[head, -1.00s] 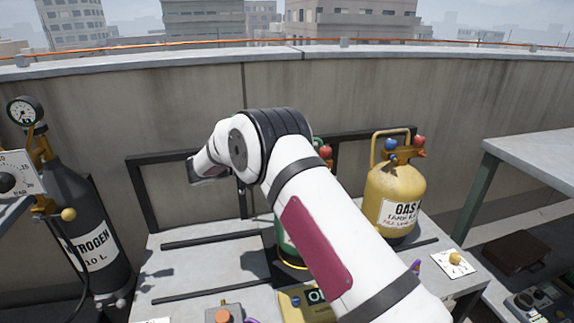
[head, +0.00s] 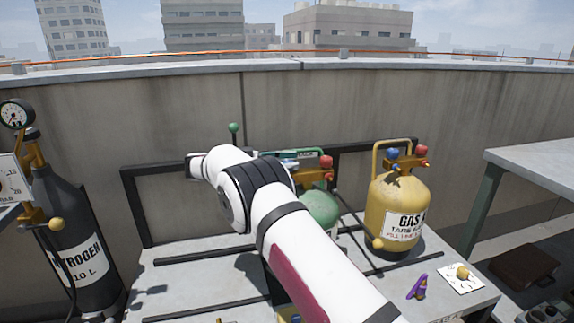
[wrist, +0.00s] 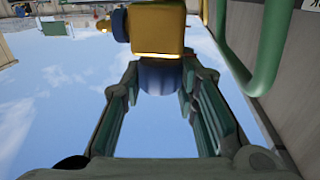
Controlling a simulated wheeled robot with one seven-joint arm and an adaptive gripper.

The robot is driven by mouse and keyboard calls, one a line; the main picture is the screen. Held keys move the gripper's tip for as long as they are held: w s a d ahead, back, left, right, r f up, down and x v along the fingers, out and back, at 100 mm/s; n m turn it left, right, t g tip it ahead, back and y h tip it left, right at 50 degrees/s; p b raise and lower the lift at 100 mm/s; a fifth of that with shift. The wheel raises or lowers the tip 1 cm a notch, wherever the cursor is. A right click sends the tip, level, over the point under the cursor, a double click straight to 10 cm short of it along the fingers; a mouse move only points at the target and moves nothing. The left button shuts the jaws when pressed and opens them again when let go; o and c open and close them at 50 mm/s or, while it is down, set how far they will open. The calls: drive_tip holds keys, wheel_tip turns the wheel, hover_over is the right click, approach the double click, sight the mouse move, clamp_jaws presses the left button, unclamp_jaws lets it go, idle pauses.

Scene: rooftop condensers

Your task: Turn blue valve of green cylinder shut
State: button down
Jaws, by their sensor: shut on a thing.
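The green cylinder (head: 322,207) stands on the bench behind my arm, which hides much of it. Its red valve (head: 326,161) shows at the top right. In the wrist view its blue valve (wrist: 160,78) is a rounded knob below a yellow valve body (wrist: 156,32). My gripper (wrist: 158,85) has one finger on each side of the blue knob and is shut on it. The green carrying handle (wrist: 268,50) runs close to the right finger. In the head view my arm hides most of the gripper, and the knob's turn cannot be read.
A yellow gas cylinder (head: 397,200) with blue and red valves stands right of the green one. A dark nitrogen cylinder (head: 72,235) is at the left. A purple item (head: 417,287) lies at the bench front. A concrete parapet (head: 480,120) closes the back.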

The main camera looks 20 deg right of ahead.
drive_tip(key=shift+d+r, duration=0.1)
drive_tip(key=c, duration=1.2)
unclamp_jaws()
wheel_tip(320, 180, up, 10)
drive_tip(key=shift+f, duration=0.1)
